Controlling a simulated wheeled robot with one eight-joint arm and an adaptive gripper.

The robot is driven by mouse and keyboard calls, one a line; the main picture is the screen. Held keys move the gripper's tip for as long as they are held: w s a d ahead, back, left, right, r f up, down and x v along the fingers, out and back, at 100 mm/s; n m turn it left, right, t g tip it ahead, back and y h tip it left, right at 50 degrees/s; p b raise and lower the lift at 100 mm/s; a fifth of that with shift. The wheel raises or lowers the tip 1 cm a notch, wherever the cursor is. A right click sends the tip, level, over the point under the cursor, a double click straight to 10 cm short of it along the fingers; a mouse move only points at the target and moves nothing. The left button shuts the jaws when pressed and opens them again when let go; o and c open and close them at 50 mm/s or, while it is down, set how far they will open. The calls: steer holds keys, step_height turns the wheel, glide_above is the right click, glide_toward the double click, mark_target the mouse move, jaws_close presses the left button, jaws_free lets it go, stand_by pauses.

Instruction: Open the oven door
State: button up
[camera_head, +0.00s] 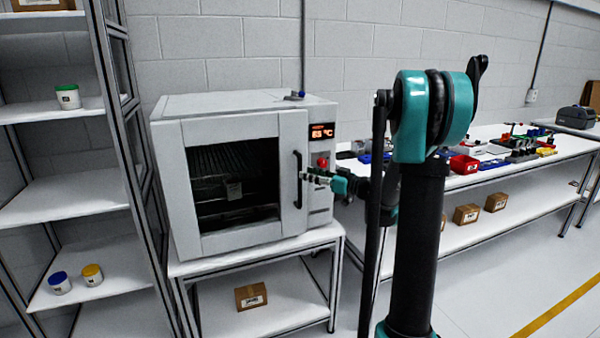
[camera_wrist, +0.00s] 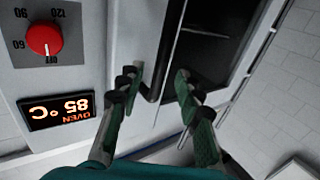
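The white oven (camera_head: 225,104) stands on a small bench in the head view, and its windowed door (camera_head: 172,195) looks closed. A vertical black handle (camera_head: 297,190) is on the door's right side. My gripper (camera_head: 309,177) is at the handle, with the arm reaching in from the right. In the turned wrist view, my gripper (camera_wrist: 158,80) is open, one finger on either side of the black handle (camera_wrist: 166,48). The handle lies between the fingertips; I cannot tell whether either finger touches it.
A lit temperature display (camera_wrist: 57,110) and a red knob (camera_wrist: 44,39) are beside the handle. Shelves (camera_head: 75,205) stand close on the left. A long workbench (camera_head: 480,180) with tools is on the right. Floor is clear at lower right.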

steer(key=x, duration=0.4)
steer(key=shift+w+a, duration=0.2)
jaws_close()
stand_by(0.3)
